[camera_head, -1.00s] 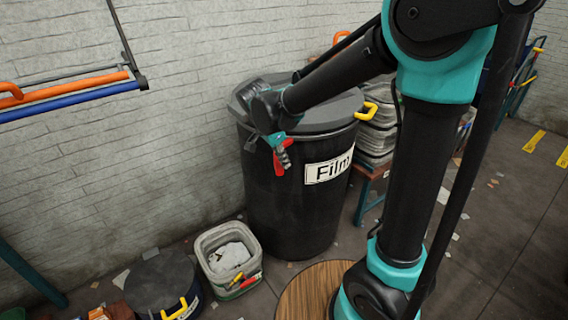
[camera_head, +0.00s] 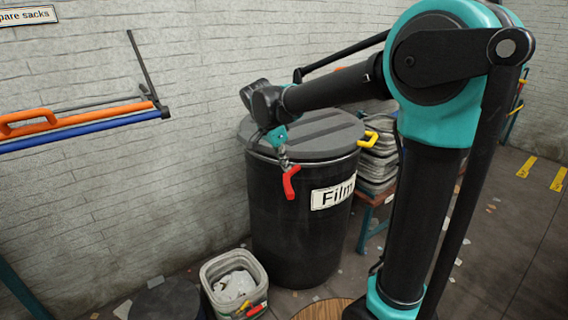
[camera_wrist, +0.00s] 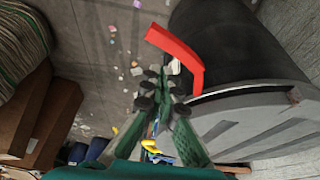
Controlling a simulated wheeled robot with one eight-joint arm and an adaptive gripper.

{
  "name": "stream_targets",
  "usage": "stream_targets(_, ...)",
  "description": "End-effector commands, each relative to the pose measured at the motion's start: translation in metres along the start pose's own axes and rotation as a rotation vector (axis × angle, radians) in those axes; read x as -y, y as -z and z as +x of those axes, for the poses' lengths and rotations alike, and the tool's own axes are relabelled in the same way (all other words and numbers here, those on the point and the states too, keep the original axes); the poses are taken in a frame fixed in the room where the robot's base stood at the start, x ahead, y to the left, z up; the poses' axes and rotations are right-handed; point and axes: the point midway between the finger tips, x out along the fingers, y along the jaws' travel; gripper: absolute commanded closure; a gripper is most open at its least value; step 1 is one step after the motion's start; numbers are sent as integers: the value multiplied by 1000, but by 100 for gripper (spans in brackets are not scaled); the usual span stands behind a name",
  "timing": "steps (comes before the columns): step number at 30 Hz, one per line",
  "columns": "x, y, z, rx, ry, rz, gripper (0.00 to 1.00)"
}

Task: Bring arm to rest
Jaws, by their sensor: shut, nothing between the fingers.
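My gripper (camera_head: 284,163) is shut and empty, pointing down at the front left of a large black bin (camera_head: 285,225) labelled "Film". In the wrist view my gripper (camera_wrist: 160,84) shows its two fingers close together. The bin's red handle (camera_head: 291,183) is just below the fingertips in the head view, and the red handle also shows in the wrist view (camera_wrist: 182,54). I cannot tell whether the fingertips touch it. My arm reaches out over the bin's grey lid (camera_head: 315,135), which lies on the bin.
A small bucket (camera_head: 211,275) with white scraps stands at the bin's left foot, beside a dark round lid (camera_head: 165,300). Stacked grey trays (camera_head: 378,165) sit behind on a bench. A wall rack holds orange and blue bars (camera_head: 80,125). Floor at right is mostly clear.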

Motion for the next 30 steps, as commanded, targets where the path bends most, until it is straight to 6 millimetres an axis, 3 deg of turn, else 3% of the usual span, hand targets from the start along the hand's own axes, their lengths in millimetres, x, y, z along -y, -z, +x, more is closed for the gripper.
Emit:
stream_targets(5, -24, 11, 20, 27, 16, -76, 100)
stream_targets(13, -129, 27, 96, 93, 140, -430, 100)
stream_targets(21, -228, 7, 156, 45, 292, -766, 100)
stream_targets(25, -254, -4, 171, 7, 333, -863, 100)
stream_targets(30, -265, -11, 178, -16, 351, -917, 100)
